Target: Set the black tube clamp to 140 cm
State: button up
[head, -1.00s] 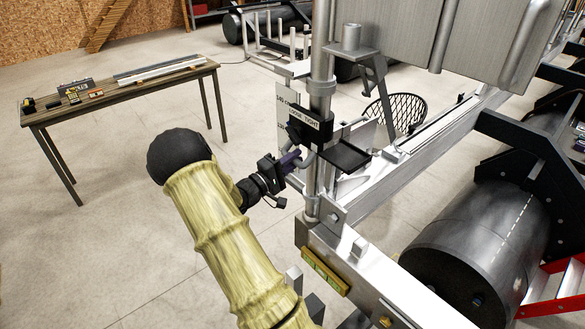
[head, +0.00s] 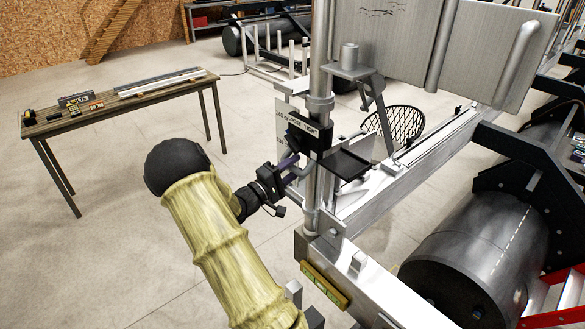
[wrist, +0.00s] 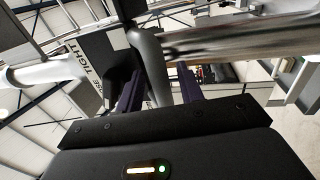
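The black tube clamp (head: 322,143) sits around an upright metal tube (head: 314,190), with a LOOSE / TIGHT label on its front. A pale scale plate (head: 284,105) stands behind it on the left, with a 140 cm mark about level with the clamp's upper part. The clamp also shows in the wrist view (wrist: 100,52). My gripper (head: 292,164) is at the clamp's lower left. In the wrist view its two purple fingers (wrist: 158,88) stand apart, on either side of the clamp's grey lever (wrist: 148,58). A gap seems to show beside the right finger.
A small black tray (head: 347,164) sticks out right of the tube. A black basket (head: 395,123) and a large black float (head: 480,255) are to the right. A table (head: 120,95) with tools stands at left. Floor between is clear.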

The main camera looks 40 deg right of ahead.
jog(key=a+f+b, duration=0.3)
jog(key=a+b, duration=0.4)
jog(key=a, duration=1)
jog(key=shift+w, duration=0.15)
jog(key=shift+f, duration=0.15)
